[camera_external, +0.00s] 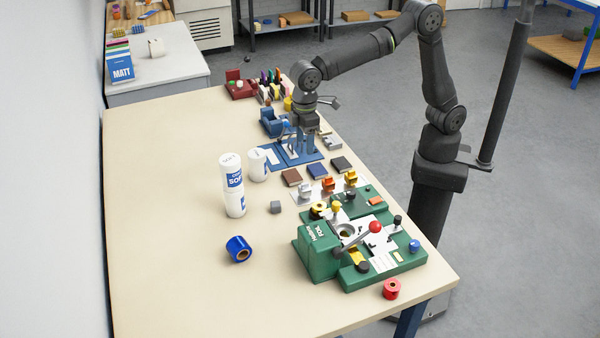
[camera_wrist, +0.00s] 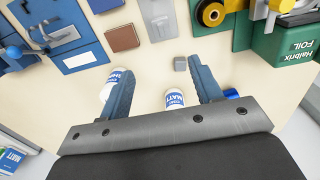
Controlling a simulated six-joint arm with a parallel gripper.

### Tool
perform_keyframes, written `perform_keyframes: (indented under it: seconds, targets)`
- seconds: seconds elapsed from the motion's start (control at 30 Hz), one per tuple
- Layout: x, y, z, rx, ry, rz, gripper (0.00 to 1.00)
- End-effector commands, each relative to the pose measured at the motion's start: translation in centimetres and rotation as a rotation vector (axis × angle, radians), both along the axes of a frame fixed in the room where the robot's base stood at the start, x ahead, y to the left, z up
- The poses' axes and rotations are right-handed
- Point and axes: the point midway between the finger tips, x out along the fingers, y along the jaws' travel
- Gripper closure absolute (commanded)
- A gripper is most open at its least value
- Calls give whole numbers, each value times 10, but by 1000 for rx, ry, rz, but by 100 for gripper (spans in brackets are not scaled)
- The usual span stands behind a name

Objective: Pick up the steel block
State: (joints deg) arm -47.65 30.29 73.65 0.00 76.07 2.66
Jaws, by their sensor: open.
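The steel block is a small grey cube (camera_external: 275,207) lying on the beige table, right of the white cans. In the wrist view the block (camera_wrist: 180,63) appears between the two blue fingers, nearer the right one, and is apart from both. My gripper (camera_external: 298,148) is above the blue fixture, farther back along the table than the block, with its fingers pointing down. The gripper also shows in the wrist view (camera_wrist: 163,68), open with nothing between its jaws.
White cans (camera_external: 235,203) stand left of the block, one stacked on another. A blue tape roll (camera_external: 239,249) lies in front. The green foil machine (camera_external: 322,250) stands at right, with coloured plates (camera_external: 317,170) behind it. The table's left side is clear.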

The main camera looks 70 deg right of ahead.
Motion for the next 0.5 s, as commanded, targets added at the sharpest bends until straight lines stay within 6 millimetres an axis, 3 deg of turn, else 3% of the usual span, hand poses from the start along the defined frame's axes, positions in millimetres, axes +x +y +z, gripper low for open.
perform_keyframes:
  seconds: [0.27, 0.37, 0.5]
  targets:
    - [0, 0, 0, 0, 0, 18, 41]
    - [0, 0, 0, 0, 0, 99, 41]
    - [0, -1, 0, 0, 0, 330, 41]
